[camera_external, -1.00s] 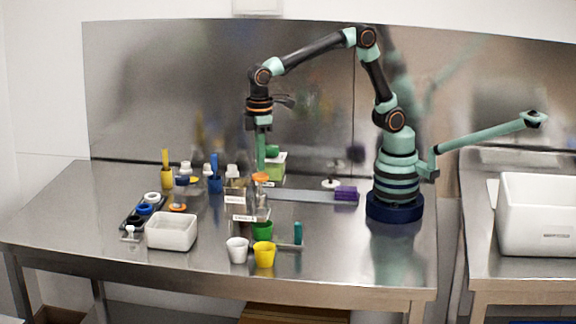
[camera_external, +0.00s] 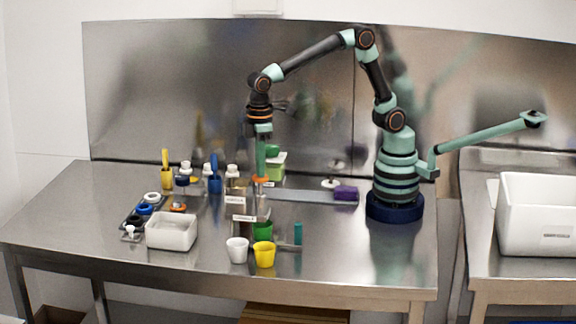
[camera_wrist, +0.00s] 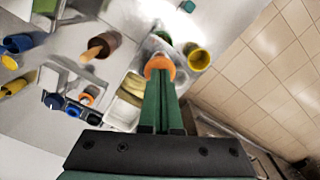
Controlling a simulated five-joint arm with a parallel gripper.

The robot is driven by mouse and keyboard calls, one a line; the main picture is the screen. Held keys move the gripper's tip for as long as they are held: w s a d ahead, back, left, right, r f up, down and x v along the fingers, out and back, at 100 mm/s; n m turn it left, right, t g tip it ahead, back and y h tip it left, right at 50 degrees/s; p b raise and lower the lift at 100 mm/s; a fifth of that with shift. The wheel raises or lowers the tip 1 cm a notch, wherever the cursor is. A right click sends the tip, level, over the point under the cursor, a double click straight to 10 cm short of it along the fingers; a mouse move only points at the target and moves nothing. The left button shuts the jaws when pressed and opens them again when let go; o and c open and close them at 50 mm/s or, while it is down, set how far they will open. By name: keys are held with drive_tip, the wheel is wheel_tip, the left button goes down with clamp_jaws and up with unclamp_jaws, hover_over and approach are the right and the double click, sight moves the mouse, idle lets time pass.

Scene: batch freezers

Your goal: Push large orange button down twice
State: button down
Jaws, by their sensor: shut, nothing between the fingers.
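The large orange button (camera_external: 260,181) is a round orange cap on top of a clear dispenser (camera_external: 262,206) near the middle of the table. My gripper (camera_external: 260,174) points straight down, shut and empty, with its tips at the top of the button. In the wrist view the tips of my gripper (camera_wrist: 160,76) overlap the orange button (camera_wrist: 160,64), which shows as a rim around them. I cannot tell how far the button is pressed down.
White (camera_external: 237,250), yellow (camera_external: 264,256) and green cups (camera_external: 262,230) stand in front of the dispenser. A purple block (camera_external: 345,193) lies right. The table's front right is clear.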

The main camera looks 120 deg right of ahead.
drive_tip(key=shift+f, duration=1)
drive_tip(key=shift+r, duration=1.95)
drive_tip(key=shift+r, duration=0.1)
